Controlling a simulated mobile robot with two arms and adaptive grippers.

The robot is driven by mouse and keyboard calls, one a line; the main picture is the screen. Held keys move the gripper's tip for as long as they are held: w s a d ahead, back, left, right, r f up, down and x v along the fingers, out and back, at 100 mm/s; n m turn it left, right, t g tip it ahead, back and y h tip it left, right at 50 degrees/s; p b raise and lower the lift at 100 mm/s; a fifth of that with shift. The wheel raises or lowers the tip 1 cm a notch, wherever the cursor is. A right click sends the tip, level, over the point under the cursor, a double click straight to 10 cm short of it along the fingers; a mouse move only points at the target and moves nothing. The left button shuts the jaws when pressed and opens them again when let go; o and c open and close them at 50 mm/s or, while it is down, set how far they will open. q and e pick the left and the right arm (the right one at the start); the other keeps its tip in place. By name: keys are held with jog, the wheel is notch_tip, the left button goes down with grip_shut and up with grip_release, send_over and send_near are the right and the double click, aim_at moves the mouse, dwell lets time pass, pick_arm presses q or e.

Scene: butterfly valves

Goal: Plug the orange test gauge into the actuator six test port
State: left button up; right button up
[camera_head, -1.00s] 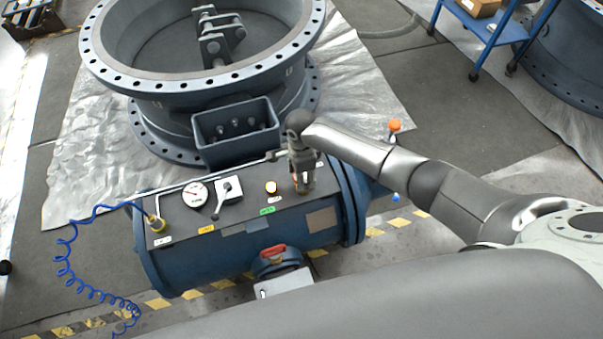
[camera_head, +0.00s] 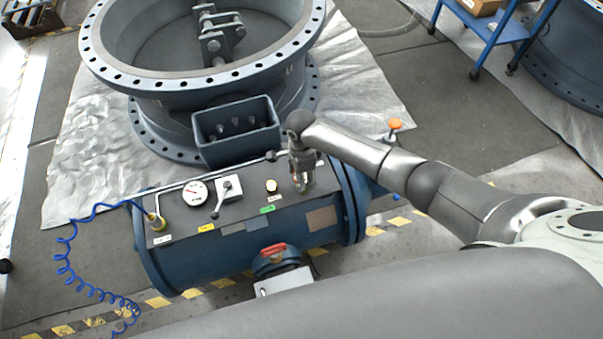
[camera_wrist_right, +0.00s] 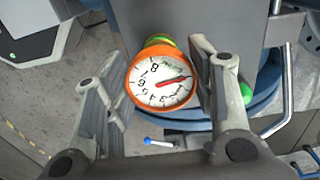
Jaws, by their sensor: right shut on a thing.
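My right gripper (camera_head: 303,183) is over the right end of the grey panel on top of the blue actuator (camera_head: 215,262). The orange test gauge (camera_wrist_right: 160,80) sits between its fingers in the right wrist view, white dial towards the camera. A yellow-green part (camera_wrist_right: 159,40) shows just behind the gauge's rim. The gripper hides most of the gauge in the head view, and the port under it is hidden. I cannot tell whether the gauge is seated. My left gripper is not in view.
A large flanged valve (camera_head: 205,75) stands behind. An orange-topped part (camera_head: 395,124) is to the right.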

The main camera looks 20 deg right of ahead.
jog(key=o, duration=1)
jog(key=o, duration=0.5)
jog(key=shift+r+p, duration=3.75)
jog(key=shift+p, duration=0.8)
